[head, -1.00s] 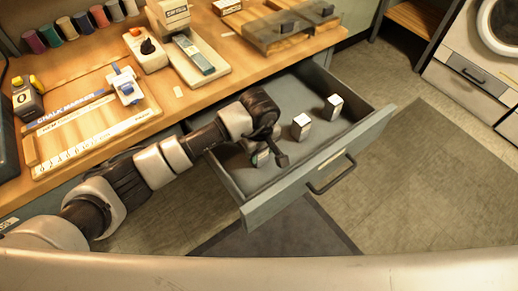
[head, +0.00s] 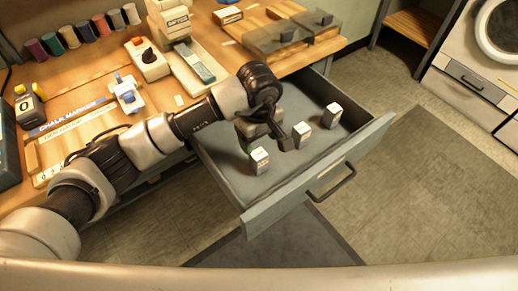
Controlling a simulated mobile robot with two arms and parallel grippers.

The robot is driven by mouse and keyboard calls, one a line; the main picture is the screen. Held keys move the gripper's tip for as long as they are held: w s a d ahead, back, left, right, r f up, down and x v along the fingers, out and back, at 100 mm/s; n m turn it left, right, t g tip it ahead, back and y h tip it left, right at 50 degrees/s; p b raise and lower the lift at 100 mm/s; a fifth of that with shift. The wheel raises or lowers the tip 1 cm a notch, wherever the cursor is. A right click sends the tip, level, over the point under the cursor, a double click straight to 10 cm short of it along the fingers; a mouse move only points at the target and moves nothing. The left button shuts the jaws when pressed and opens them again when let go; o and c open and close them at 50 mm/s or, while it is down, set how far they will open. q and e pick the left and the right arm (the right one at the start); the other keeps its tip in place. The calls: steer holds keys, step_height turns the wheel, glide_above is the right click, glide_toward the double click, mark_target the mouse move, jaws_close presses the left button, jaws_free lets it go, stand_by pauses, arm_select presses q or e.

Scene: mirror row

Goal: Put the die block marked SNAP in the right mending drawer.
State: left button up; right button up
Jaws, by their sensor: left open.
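An open grey drawer (head: 262,216) under the bench holds three small pale die blocks with white tops, all upright. One block (head: 259,162) stands near the front left, one (head: 302,137) in the middle and one (head: 331,117) toward the right. Their markings are too small to read, so I cannot tell which is SNAP. My left gripper (head: 268,136) is open and empty above the drawer floor, between the front-left block and the middle block. One finger is close to the middle block; I cannot tell if they touch. My right gripper is out of view.
The wooden bench behind holds thread spools (head: 73,38), a chalk marker box (head: 70,119), a blue-and-white device (head: 125,92) and grey-lidded trays (head: 280,35). A white washer (head: 492,60) stands at the right. The floor right of the drawer is clear.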

mark_target(259, 155)
arm_select(q)
steer(key=shift+r, duration=1.55)
